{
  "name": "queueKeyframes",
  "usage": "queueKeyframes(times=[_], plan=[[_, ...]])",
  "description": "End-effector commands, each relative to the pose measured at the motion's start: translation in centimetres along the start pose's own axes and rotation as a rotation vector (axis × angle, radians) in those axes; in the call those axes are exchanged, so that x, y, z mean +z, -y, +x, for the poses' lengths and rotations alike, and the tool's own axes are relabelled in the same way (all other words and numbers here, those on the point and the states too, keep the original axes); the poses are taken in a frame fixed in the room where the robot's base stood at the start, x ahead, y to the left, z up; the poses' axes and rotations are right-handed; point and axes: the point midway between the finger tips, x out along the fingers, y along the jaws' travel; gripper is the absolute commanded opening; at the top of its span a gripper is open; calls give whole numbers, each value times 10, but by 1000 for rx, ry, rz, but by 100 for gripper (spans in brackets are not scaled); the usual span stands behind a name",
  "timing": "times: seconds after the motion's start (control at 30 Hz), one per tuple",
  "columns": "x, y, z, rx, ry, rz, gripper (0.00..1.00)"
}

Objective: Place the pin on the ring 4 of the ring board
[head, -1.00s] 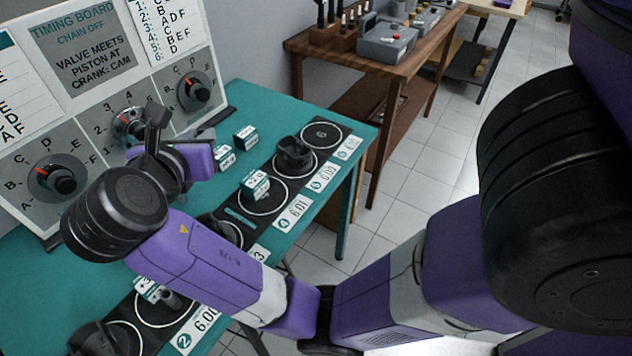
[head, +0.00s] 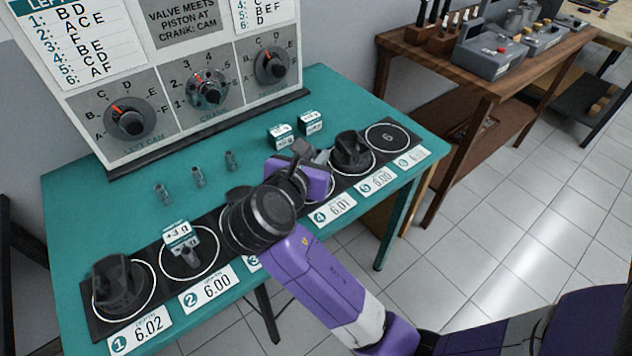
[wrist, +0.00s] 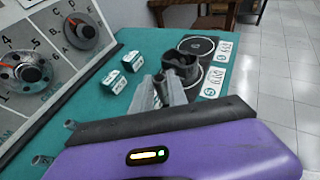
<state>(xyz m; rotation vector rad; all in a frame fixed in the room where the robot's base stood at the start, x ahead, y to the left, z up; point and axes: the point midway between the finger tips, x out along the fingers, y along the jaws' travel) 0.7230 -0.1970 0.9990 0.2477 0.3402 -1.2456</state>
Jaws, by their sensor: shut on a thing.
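My gripper (head: 303,158) is over the ring board (head: 225,220), near ring 4, beside the 6.01 label (head: 333,209). In the wrist view its grey fingers (wrist: 163,92) are closed around a small grey pin (wrist: 159,79). Only a little of ring 4's edge (head: 329,184) shows; my gripper hides most of it, so I cannot tell what lies inside it. Several other rings bear parts: a dark piston (head: 118,283) on ring 1, a +3 g block with a grey pin (head: 177,236) on ring 2, and a dark piston (head: 352,150) on ring 5.
Three loose grey pins (head: 198,177) stand on the teal table left of my gripper. Two weight blocks (head: 280,137) (head: 311,122) stand behind it. Ring 6 (head: 388,137) is empty. The timing board (head: 165,70) rises at the back. My wrist covers ring 3.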

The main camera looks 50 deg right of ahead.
Motion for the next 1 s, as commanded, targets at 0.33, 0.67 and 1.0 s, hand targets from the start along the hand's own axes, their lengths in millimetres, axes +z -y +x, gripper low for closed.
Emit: queueKeyframes(times=[0.33,0.67,1.0], plan=[[-32,0,13,0,0,0,0],[-67,0,28,1,0,0,0],[-68,0,28,1,0,0,0]])
